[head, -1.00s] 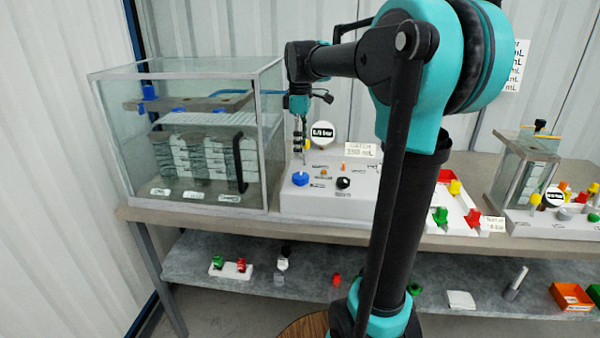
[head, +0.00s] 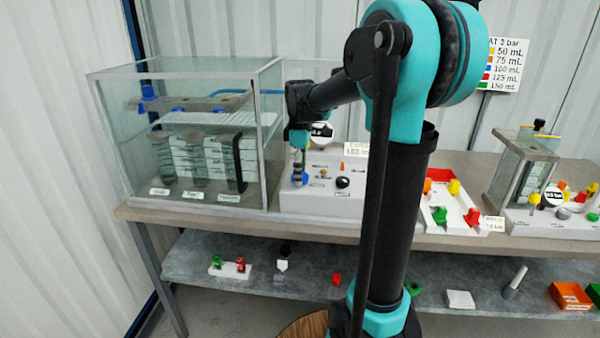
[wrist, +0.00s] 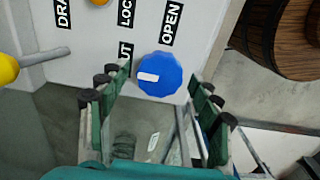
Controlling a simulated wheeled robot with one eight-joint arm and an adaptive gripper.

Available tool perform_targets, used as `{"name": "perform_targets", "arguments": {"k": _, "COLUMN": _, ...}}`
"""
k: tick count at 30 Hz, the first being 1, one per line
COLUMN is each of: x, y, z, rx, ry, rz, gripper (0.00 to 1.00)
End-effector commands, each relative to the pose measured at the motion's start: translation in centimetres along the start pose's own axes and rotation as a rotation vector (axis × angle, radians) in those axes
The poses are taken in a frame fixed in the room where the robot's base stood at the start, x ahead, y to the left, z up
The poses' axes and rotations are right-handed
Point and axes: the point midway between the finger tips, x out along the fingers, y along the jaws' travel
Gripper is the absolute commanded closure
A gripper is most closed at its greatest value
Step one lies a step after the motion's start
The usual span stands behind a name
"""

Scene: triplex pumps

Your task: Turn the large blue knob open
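The large blue knob (wrist: 160,76) sits on the white panel (wrist: 95,40), with a white mark on its face toward the left. The label OPEN (wrist: 172,22) is above it, and a partly hidden label ending in UT (wrist: 125,55) is to its left. My gripper (wrist: 163,95) is open in the wrist view, with its fingers on either side of the knob and gaps left between. In the head view my gripper (head: 299,166) points down over the knob (head: 304,180), which it partly hides. I cannot tell if the fingertips reach past the knob's top.
A glass tank (head: 190,185) stands close left of the panel. A black knob (head: 342,182) and small orange parts are to the right on the panel. A yellow knob (wrist: 6,70) is at the wrist view's left edge. A barrel (wrist: 275,35) shows at upper right.

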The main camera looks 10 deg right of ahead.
Motion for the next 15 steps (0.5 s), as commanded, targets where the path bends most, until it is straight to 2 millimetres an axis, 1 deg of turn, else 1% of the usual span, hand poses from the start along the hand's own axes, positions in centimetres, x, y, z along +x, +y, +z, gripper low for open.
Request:
{"name": "perform_targets", "arguments": {"k": 1, "x": -0.01, "y": 0.00, "z": 0.00, "rx": 0.000, "ry": 0.000, "rz": 0.000, "gripper": 0.45}}
{"name": "perform_targets", "arguments": {"k": 2, "x": -0.01, "y": 0.00, "z": 0.00, "rx": 0.000, "ry": 0.000, "rz": 0.000, "gripper": 0.49}}
{"name": "perform_targets", "arguments": {"k": 10, "x": -0.02, "y": 0.01, "z": 0.00, "rx": 0.000, "ry": 0.000, "rz": 0.000, "gripper": 0.82}}
{"name": "perform_targets", "arguments": {"k": 11, "x": -0.02, "y": 0.00, "z": 0.00, "rx": 0.000, "ry": 0.000, "rz": 0.000, "gripper": 0.84}}
{"name": "perform_targets", "arguments": {"k": 15, "x": -0.03, "y": 0.01, "z": 0.00, "rx": 0.006, "ry": 0.000, "rz": 0.000, "gripper": 0.84}}
